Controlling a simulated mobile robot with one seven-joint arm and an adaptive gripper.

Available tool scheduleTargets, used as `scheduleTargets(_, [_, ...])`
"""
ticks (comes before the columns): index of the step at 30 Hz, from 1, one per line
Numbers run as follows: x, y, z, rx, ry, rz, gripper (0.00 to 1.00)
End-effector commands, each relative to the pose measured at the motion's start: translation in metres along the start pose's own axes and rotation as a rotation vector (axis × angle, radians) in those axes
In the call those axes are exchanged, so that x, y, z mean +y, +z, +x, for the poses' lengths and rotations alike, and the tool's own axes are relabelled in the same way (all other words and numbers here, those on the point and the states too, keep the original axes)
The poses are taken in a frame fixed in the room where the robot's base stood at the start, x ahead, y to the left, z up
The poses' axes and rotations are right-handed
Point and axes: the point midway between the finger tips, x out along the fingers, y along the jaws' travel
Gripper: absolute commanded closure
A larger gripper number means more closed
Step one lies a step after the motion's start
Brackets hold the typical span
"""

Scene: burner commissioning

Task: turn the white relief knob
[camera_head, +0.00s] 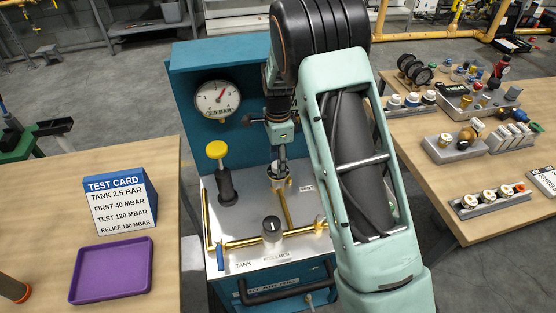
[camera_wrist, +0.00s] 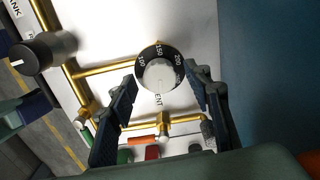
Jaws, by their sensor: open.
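The white relief knob (camera_wrist: 158,76) sits in a black dial ring (camera_wrist: 150,55) marked 100, 150 and 200, on a brass pipe fitting. My gripper (camera_wrist: 161,73) is open, with one finger on each side of the knob and its fingertips beside the dial ring. Gaps show between the fingers and the knob's white top. In the head view my gripper (camera_head: 281,155) points down over the knob (camera_head: 279,184), which it partly hides. The pointer mark on the knob is too small to read.
A black-topped regulator knob (camera_head: 272,228), brass pipes (camera_head: 258,241) and a yellow-topped valve (camera_head: 217,150) stand near on the bench. A pressure gauge (camera_head: 217,98) is on the blue back panel. The test card (camera_head: 121,204) reads relief 150 mbar. A purple tray (camera_head: 111,270) lies left.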

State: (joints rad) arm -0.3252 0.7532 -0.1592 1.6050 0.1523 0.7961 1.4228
Motion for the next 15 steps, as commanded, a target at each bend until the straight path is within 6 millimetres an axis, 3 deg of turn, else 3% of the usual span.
scheduleTargets(6, [-0.0001,0.0,0.0001,0.0,0.0,0.0,0.55])
scheduleTargets(15, [-0.0001,-0.0001,-0.0002,0.0,0.0,0.0,0.89])
